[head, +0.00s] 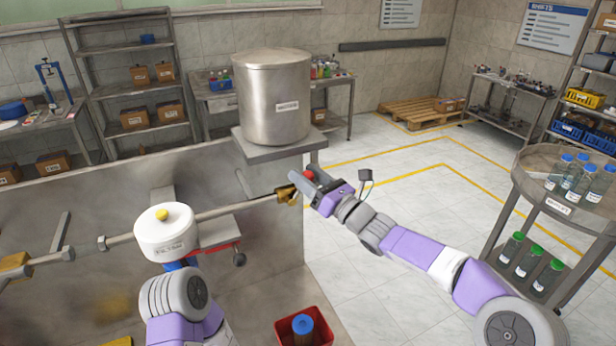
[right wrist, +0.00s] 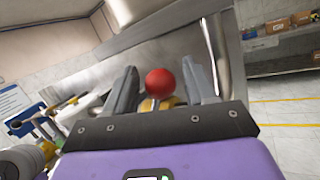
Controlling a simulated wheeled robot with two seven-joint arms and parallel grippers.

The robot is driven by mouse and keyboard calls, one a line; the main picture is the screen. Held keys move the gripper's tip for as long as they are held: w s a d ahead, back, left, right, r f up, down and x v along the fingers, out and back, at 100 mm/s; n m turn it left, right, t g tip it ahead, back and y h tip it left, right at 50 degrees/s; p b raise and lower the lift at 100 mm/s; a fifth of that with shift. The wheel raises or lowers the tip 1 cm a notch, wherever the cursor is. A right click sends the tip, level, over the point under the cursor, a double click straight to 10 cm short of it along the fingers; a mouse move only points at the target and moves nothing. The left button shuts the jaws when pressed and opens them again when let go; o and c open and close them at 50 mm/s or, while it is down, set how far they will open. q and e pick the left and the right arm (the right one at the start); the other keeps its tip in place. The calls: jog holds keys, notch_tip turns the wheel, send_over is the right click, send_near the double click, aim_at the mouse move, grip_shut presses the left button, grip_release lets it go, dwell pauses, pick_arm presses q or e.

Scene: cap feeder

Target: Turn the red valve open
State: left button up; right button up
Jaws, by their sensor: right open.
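The valve's red ball knob (head: 309,175) shows beside the brass valve body (head: 285,194), on a metal pipe under the steel tank. My right gripper (head: 302,186) is open at the valve. In the right wrist view the red knob (right wrist: 160,82) lies between the two spread fingers of my right gripper (right wrist: 160,85), with visible gaps on both sides. Part of the brass body (right wrist: 155,104) shows below the knob. The valve's handle is mostly hidden by the gripper in the head view. Part of my left arm shows at the lower left, but its gripper cannot be made out.
The steel tank (head: 272,100) stands on a bracket just above the valve. A white canister (head: 166,236) with a yellow knob stands left of it. A red bin (head: 287,324) with a blue-capped item sits below. A round-shelved cart (head: 545,205) with bottles stands right.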

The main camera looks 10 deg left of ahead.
jog(key=b+v, duration=0.1)
jog(key=v, duration=0.6)
jog(key=shift+s+d+b, duration=0.15)
jog(key=shift+d+b, duration=0.05)
jog(key=shift+b, duration=0.1)
jog(key=shift+f, duration=0.1)
jog(key=shift+c, duration=0.3)
